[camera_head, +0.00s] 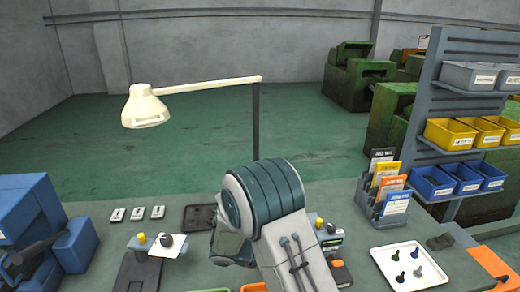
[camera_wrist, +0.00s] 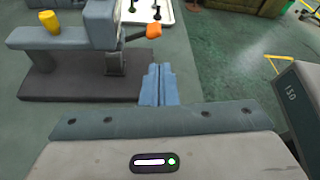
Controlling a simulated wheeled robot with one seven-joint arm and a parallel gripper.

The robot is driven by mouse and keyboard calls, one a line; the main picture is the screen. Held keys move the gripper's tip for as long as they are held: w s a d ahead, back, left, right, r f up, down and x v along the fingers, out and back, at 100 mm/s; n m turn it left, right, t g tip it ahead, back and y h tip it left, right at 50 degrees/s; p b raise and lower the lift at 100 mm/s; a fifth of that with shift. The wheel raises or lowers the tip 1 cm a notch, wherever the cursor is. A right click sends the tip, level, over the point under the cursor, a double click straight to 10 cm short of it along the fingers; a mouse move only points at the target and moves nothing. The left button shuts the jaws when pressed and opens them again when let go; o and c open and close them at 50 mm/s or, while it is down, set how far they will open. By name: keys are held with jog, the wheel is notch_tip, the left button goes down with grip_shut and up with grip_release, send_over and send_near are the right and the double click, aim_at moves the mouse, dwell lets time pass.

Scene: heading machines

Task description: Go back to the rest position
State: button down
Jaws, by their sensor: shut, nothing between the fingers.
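My gripper (camera_wrist: 158,85) shows in the wrist view as two blue-grey fingers pressed together, with nothing between them. It is over the green surface, just right of the dark base of a bench device. In the head view my arm rises at the bottom middle and its bulky joint covers part of the bench. My gripper cannot be made out in that view.
The grey device (camera_wrist: 90,40) has a yellow knob and an orange-tipped lever close to my fingers. A white tray (camera_head: 408,280) with several pegs lies right. A card rack (camera_head: 370,205), shelf bins (camera_head: 450,134), lamp (camera_head: 147,108) and blue machine (camera_head: 30,215) surround the bench.

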jog(key=s+d+r+m+t+y+b, duration=0.1)
jog(key=s+r+m+y, duration=0.6)
jog(key=s+m, duration=0.2)
jog(key=s+d+r+m+t+y+b, duration=0.1)
jog(key=s+r+m+t+y, duration=0.1)
jog(key=s+r+m+y, duration=0.4)
jog(key=s+r+m, duration=0.1)
jog(key=s+m, duration=0.2)
jog(key=m, duration=0.2)
jog(key=shift+d+m+t+y, duration=0.2)
jog(key=shift+m+t+y, duration=0.1)
jog(key=shift+y, duration=0.1)
